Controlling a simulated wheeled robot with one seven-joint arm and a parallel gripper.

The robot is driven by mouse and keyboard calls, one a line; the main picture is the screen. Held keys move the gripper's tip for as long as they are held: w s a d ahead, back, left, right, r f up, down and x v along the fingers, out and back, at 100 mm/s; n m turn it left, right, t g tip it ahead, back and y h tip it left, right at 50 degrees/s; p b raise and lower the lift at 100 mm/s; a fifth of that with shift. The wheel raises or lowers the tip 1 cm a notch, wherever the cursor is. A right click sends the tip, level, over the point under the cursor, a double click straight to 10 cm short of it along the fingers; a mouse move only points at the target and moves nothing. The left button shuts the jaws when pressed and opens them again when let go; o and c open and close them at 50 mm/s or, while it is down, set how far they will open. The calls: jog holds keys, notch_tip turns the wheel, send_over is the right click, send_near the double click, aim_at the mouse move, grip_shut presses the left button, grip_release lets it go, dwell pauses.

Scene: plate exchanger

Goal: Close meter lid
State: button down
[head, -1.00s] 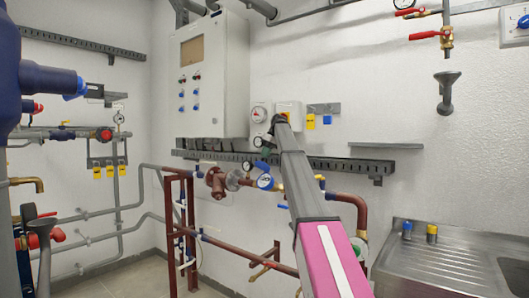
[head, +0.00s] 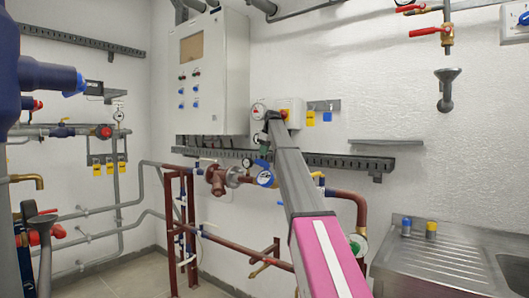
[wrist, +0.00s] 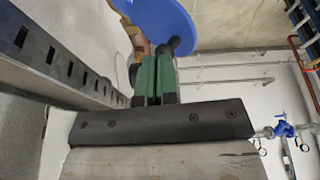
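The water meter (head: 265,179) is a small round blue thing on the pipework below the grey wall rail in the head view. A blue piece at its top (head: 262,163) looks like the raised lid, but it is too small to tell its angle. In the wrist view a large blue disc (wrist: 168,22), part of the meter, lies just beyond my fingertips. My gripper (wrist: 156,78) has green pads pressed together, with nothing seen between them. It also shows in the head view (head: 263,138), above the meter. Whether a fingertip touches the blue disc I cannot tell.
The slotted grey wall rail (head: 330,161) runs close behind my gripper and shows at left in the wrist view (wrist: 50,55). A red-brown pipe frame (head: 170,235) stands at left. A steel sink (head: 440,265) is at right.

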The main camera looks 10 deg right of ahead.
aim_at(258, 159)
jog(key=shift+s+a+f+t+h, duration=0.7)
jog(key=shift+s+a+t+h, duration=0.1)
jog(key=shift+s+h, duration=0.15)
jog(key=shift+s+a+f, duration=0.1)
jog(key=shift+a+f, duration=0.05)
jog(key=shift+s+a+f, duration=0.15)
jog(key=shift+f, duration=0.1)
jog(key=shift+s+a+f+n+t+h, duration=0.4)
jog(key=shift+s+a+f+t+h, duration=0.3)
jog(key=shift+f+t+h, duration=0.25)
notch_tip(258, 159, down, 9)
jog(key=n+t+h, duration=0.1)
jog(key=t+h, duration=0.4)
jog(key=t, duration=0.2)
jog(key=shift+s+a+n+h, duration=0.3)
jog(key=shift+a+n, duration=0.1)
jog(key=shift+f, duration=0.1)
